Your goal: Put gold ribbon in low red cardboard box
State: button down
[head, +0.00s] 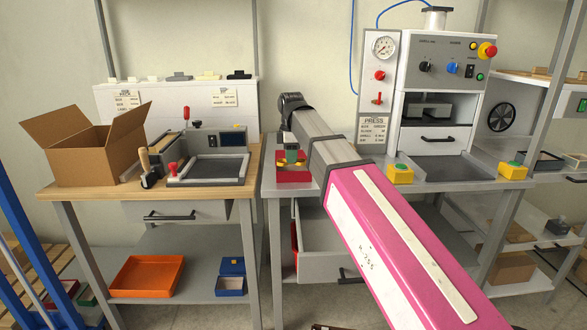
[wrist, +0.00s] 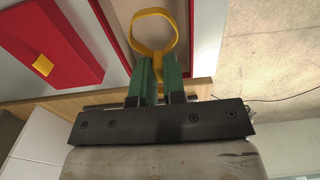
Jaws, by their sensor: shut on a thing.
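My gripper (wrist: 154,82) is shut on the gold ribbon (wrist: 134,33), a loop that sticks out past the green fingers in the wrist view. Behind the loop is an open, red-rimmed shape (wrist: 111,35) with a pale inside; it looks like the low red cardboard box. I cannot tell how high the ribbon is above it. In the head view my gripper (head: 292,154) points down over a low red thing (head: 293,177) on the left end of the grey bench, with small gold spots beside the fingers. My fingers partly hide it.
A red panel with a gold tab (wrist: 60,40) lies left in the wrist view. The press (head: 440,90) stands to the right, with yellow button boxes (head: 400,174) in front. An open drawer (head: 325,250) juts out below. An open cardboard box (head: 88,150) is on the left bench.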

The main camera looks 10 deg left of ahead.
jog(key=shift+w+d+f, duration=0.3)
jog(key=shift+w, duration=0.1)
jog(key=shift+f, duration=2)
jog(key=shift+f, duration=0.15)
jog(key=c, duration=1.2)
grip_release()
notch_tip(320, 180, up, 12)
jog(key=shift+r, duration=0.2)
